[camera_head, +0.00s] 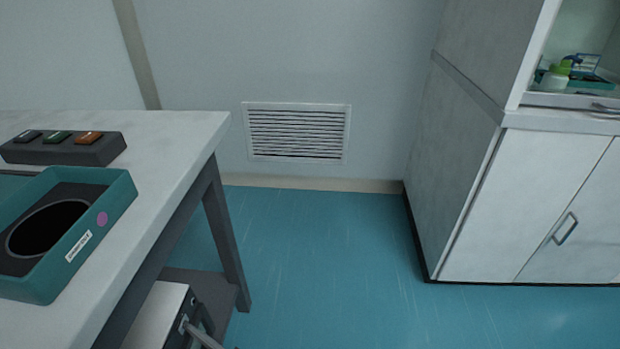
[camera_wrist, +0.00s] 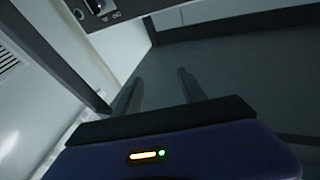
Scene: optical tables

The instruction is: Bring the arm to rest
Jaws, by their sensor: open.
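My gripper (camera_wrist: 158,85) shows in the wrist view. A dark body with a small yellow light bar and a green light fills the bottom of that view. My arm and gripper do not show in the head view.
In the head view a white-topped table (camera_head: 185,150) stands at left, bearing a teal tray (camera_head: 118,195) with a round dark opening and a button box (camera_head: 62,148). A metal box (camera_head: 160,315) sits below. A cabinet (camera_head: 540,190) stands at right. Blue floor (camera_head: 320,260) between is clear.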

